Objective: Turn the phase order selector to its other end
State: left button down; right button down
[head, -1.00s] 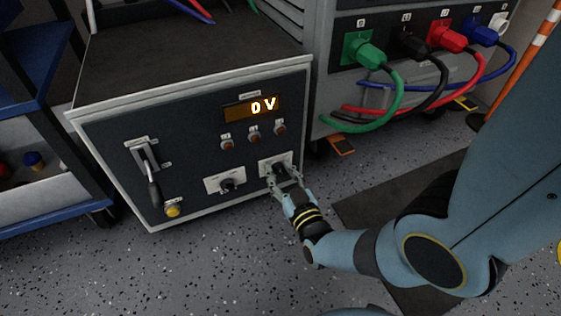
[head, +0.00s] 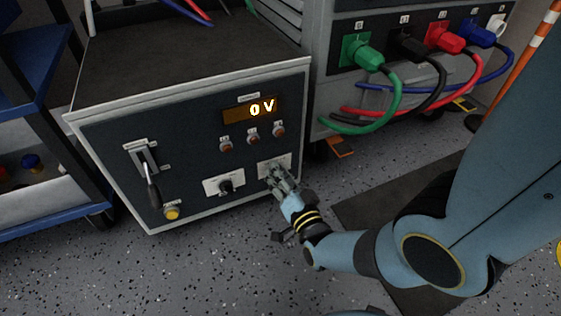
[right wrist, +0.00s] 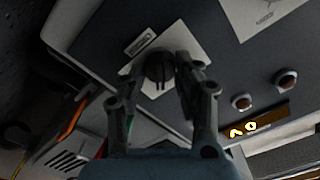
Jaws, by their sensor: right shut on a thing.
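The selector knob (right wrist: 160,68) is a round black knob on a pale plate (right wrist: 194,43) with a small label beside it. In the head view it sits on the right plate (head: 265,167) at the lower right of the dark cabinet front, mostly hidden by my gripper. My right gripper (head: 279,176) is shut on this knob. In the right wrist view its fingers (right wrist: 161,75) reach either side of the knob. The knob's exact pointing and the label text cannot be read. My left gripper is not in view.
A second black knob (head: 226,187) is just left. A lever (head: 150,178), a yellow button (head: 172,213), several small red-brown buttons (head: 253,138) and a display (head: 251,110) reading 0 V share the front. Coloured cables (head: 401,95) hang from a grey cabinet at right.

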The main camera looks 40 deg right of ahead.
jog(key=shift+s+f+m, duration=0.1)
jog(key=shift+m, duration=0.2)
jog(key=c, duration=1)
grip_release()
jog(key=shift+o, duration=0.2)
